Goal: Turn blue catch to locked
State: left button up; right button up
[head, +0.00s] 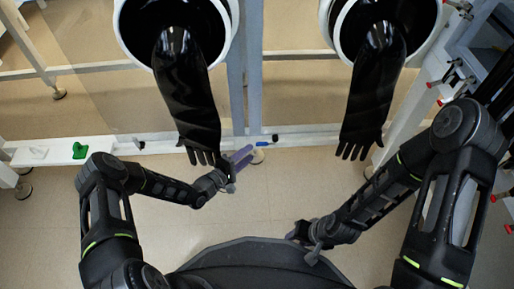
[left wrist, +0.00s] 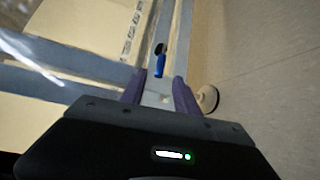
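The blue catch (head: 266,143) is a small blue lever with a black end on the pale rail between the two black gloves. In the left wrist view the blue catch (left wrist: 159,66) lies just beyond my fingertips, roughly in line with the gap between them. My left gripper (head: 244,154) has purple fingers spread apart and empty, just left of the catch. In the left wrist view my left gripper (left wrist: 158,87) shows a clear gap, with no contact on the catch visible. My right gripper (head: 296,233) is low near my base, far from the catch; its fingers are mostly hidden.
A black glove (head: 186,90) hangs over my left wrist area, close to the gripper. Another black glove (head: 370,95) hangs to the right. A green part (head: 79,150) sits on the rail at left. The floor (head: 250,205) between my arms is clear.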

aim_at(265, 144)
pick_arm(q)
jog(key=b+x, duration=0.1)
jog(key=x, duration=0.4)
jog(key=shift+w+d+b, duration=0.2)
jog(key=shift+w+b, duration=0.15)
jog(key=shift+b, duration=0.05)
jog(key=shift+c, duration=0.5)
grip_shut()
dwell(0.5)
